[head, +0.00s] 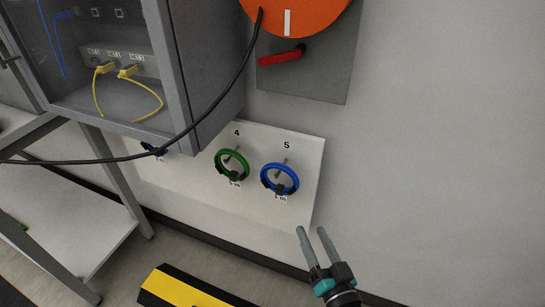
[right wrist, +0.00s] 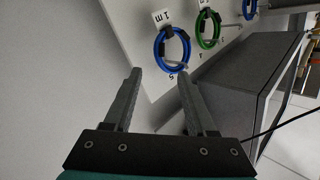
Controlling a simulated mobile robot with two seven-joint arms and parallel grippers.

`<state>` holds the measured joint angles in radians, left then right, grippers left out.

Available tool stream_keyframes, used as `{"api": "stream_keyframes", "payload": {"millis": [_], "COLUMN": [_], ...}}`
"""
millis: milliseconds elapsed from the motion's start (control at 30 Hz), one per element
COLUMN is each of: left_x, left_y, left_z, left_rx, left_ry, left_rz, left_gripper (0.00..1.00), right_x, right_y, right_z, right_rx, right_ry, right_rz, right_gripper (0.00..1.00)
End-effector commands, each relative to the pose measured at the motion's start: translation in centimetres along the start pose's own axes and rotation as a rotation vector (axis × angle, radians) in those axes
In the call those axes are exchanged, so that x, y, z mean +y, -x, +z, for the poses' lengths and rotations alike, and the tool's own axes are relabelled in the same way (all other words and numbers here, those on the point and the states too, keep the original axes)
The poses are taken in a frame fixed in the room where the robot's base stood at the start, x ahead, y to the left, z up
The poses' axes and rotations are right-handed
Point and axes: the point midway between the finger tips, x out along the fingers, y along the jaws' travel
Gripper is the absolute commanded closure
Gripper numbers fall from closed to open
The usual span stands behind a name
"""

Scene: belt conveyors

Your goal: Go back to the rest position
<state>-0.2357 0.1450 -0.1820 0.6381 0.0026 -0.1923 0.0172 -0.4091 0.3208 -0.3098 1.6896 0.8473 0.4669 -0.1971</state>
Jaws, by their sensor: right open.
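My right gripper (head: 315,240) is in the lower right of the head view. Its two fingers are apart with nothing between them, just below and right of the white panel. In the right wrist view the open fingers (right wrist: 158,85) point toward the panel, with a blue ring (right wrist: 160,60) a little beyond them. My left gripper is not in view.
The white wall panel (head: 305,205) holds a blue ring (head: 264,178) under number 5, a green ring (head: 217,170) under 4, and another blue one partly hidden. A grey cabinet (head: 215,115), a black cable (head: 70,161), a red handle (head: 281,58) and a yellow-black floor piece (head: 170,287) are nearby.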

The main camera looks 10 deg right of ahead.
Motion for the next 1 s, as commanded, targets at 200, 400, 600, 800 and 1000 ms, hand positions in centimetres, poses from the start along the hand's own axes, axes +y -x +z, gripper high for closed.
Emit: {"api": "stream_keyframes", "payload": {"millis": [200, 400, 600, 800, 1000], "left_x": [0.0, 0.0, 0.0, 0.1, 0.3], "left_y": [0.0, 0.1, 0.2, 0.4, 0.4], "left_z": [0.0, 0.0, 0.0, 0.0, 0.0], "left_rx": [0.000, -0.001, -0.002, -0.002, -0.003], "left_ry": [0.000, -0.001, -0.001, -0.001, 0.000], "left_rz": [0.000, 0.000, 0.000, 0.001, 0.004], "left_gripper": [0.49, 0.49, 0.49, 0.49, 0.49], "right_x": [0.7, 5.1, 11.2, 16.3, 18.6], "right_y": [0.1, 2.2, 8.8, 18.5, 26.0], "right_z": [1.5, 10.1, 20.4, 27.5, 30.2], "right_rx": [-0.041, -0.299, -0.679, -1.063, -1.314], "right_ry": [0.027, 0.175, 0.329, 0.441, 0.501], "right_rz": [0.007, 0.050, 0.122, 0.199, 0.246], "right_gripper": [0.43, 0.43, 0.43, 0.43, 0.43]}}
